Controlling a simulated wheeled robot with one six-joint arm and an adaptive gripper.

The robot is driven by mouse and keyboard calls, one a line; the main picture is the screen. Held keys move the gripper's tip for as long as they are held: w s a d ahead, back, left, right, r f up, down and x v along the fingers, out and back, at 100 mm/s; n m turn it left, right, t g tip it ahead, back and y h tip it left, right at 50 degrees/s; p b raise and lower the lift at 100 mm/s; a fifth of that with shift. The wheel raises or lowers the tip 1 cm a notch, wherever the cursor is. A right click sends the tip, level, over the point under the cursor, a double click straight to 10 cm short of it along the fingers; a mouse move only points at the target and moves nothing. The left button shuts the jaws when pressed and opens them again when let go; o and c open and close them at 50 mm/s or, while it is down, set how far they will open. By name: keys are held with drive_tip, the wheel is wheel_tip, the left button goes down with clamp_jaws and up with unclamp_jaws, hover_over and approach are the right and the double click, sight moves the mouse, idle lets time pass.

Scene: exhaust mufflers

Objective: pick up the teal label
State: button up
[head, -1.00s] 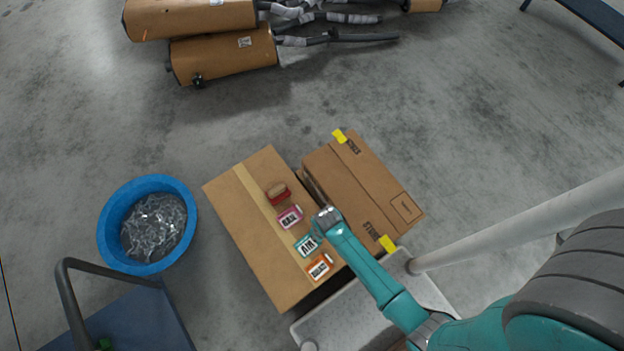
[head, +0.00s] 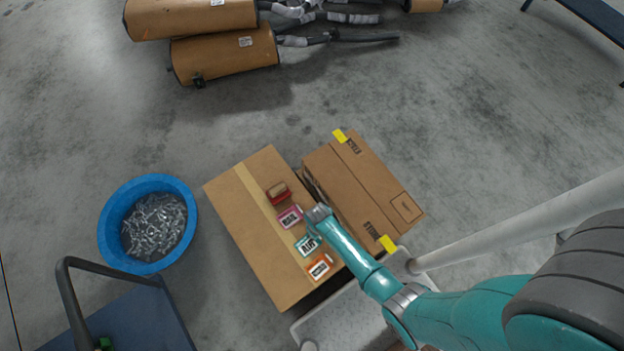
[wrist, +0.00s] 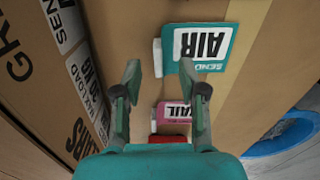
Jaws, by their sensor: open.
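The teal label (head: 307,244), marked AIR, lies on top of a cardboard box (head: 235,220), between a pink label and an orange label. In the wrist view the teal label (wrist: 197,48) lies beyond and to the right of my fingertips, with a small white tab at its left edge. My gripper (wrist: 165,80) is open and empty, its two fingers apart above the box. In the head view my gripper (head: 318,213) is over the box's right side, close to the pink and teal labels; its fingers are hard to make out there.
The pink label (head: 290,217), the orange label (head: 320,266) and a red block-like item (head: 278,193) share the box top. A second box (head: 360,185) with yellow tabs stands close on the right. A blue tub (head: 148,181) is on the floor at left.

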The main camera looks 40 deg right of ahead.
sight(308, 243)
drive_tip(key=shift+f, duration=1.75)
drive_tip(key=c, duration=0.8)
